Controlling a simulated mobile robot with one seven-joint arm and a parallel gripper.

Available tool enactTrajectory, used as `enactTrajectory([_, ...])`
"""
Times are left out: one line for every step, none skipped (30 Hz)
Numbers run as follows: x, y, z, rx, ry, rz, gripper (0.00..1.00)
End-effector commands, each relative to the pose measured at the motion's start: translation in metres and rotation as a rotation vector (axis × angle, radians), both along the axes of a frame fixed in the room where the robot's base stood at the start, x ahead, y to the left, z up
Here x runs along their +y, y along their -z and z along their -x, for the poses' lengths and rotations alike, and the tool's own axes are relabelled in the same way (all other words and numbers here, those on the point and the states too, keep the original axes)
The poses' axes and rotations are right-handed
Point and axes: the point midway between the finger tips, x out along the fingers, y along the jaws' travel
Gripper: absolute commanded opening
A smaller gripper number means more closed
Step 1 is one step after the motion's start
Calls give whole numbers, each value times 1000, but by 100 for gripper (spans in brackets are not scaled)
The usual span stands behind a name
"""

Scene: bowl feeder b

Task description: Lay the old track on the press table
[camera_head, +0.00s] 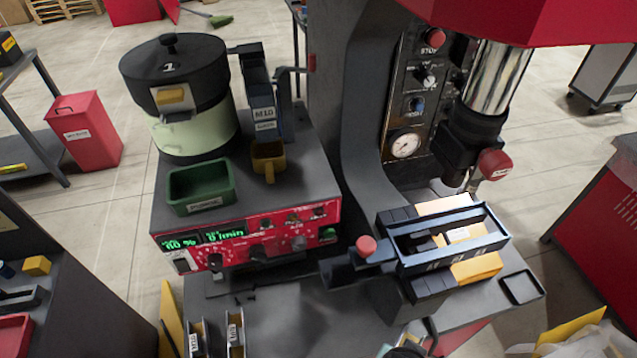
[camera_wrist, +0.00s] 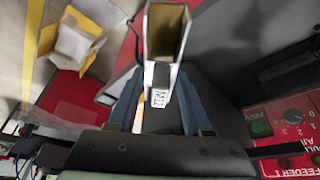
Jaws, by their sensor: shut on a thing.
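In the wrist view my gripper (camera_wrist: 160,90) is shut on a track (camera_wrist: 151,48), a pale metal channel with a brownish inside. Its white label starts with M1; the rest is hard to read. The track sticks out beyond the grey-blue fingers.
The feeder's red panel (camera_head: 265,243) lies left of the press table; it also shows close by in the wrist view (camera_wrist: 290,130). Two upright labelled pieces (camera_head: 235,338) stand at lower left. A red knob (camera_head: 366,245) projects beside the fixture. A small dark tray (camera_head: 521,288) sits at the right.

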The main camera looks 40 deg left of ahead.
Motion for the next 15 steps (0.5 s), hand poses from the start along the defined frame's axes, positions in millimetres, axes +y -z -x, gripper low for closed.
enactTrajectory([10,4,-1,2,-28,-6,0])
enactTrajectory([14,6,-1,3,-42,-7,0])
enactTrajectory([20,7,-1,5,-60,-8,0])
enactTrajectory([24,8,-1,7,-73,-9,0])
enactTrajectory([29,10,-1,8,-89,-9,0])
enactTrajectory([36,12,-1,10,-113,-12,0])
enactTrajectory([42,13,-1,11,-132,-12,0])
enactTrajectory([47,15,-1,11,-149,-14,0])
enactTrajectory([56,18,-1,13,-179,-16,0])
enactTrajectory([63,20,0,15,-204,-17,0])
enactTrajectory([70,21,0,16,-227,-17,0])
enactTrajectory([81,24,1,18,-265,-20,0])
enactTrajectory([89,26,2,20,-294,-21,0])
enactTrajectory([98,28,3,21,-325,-21,0])
enactTrajectory([111,31,4,21,-371,-22,0])
